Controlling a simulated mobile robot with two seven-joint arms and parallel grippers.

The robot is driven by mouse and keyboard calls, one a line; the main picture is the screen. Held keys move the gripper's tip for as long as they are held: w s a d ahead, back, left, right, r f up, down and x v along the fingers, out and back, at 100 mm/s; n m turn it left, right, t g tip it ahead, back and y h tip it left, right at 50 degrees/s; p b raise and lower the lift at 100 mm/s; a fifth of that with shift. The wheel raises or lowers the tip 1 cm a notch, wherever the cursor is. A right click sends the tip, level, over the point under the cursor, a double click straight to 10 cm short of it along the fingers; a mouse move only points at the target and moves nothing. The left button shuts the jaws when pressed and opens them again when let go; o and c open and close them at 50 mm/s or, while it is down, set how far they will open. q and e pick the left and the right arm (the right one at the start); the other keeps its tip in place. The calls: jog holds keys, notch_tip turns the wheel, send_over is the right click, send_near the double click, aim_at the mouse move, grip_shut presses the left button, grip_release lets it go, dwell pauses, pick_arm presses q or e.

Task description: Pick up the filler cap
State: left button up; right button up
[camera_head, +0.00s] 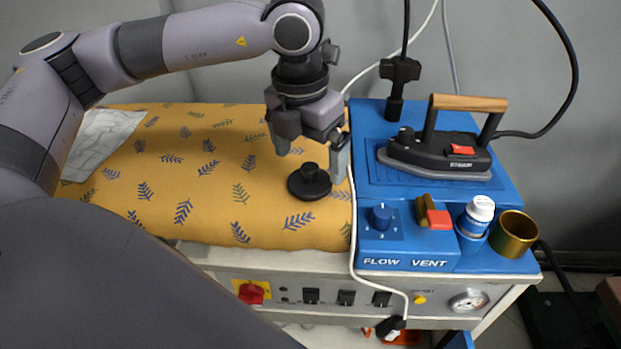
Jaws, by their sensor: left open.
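The filler cap (309,183) is a black round disc with a raised knob on top. It lies on the yellow leaf-patterned ironing board cover, near its right end. My left gripper (311,160) is above the cap, pointing down, with its two fingers spread apart. The fingertips are near the height of the cap's knob; I cannot tell whether they touch it. Nothing shows between the fingers. My right gripper is not in view.
A blue steam unit (370,190) stands right of the board, with an iron (437,155), a white bottle (477,212) and a brass cup (513,234) on it. A white cable (352,235) hangs along the board's right edge. The cover (215,200) left of the cap is mostly clear.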

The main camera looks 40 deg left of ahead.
aim_at(310, 167)
pick_arm(q)
jog(key=shift+w+a+f, duration=0.1)
jog(key=shift+w+f, duration=0.05)
jog(key=shift+f, duration=0.8)
jog(key=shift+w+a+f, duration=0.1)
jog(key=shift+w+f, duration=0.05)
jog(key=shift+f, duration=0.8)
jog(key=shift+d, duration=0.1)
jog(key=c, duration=1)
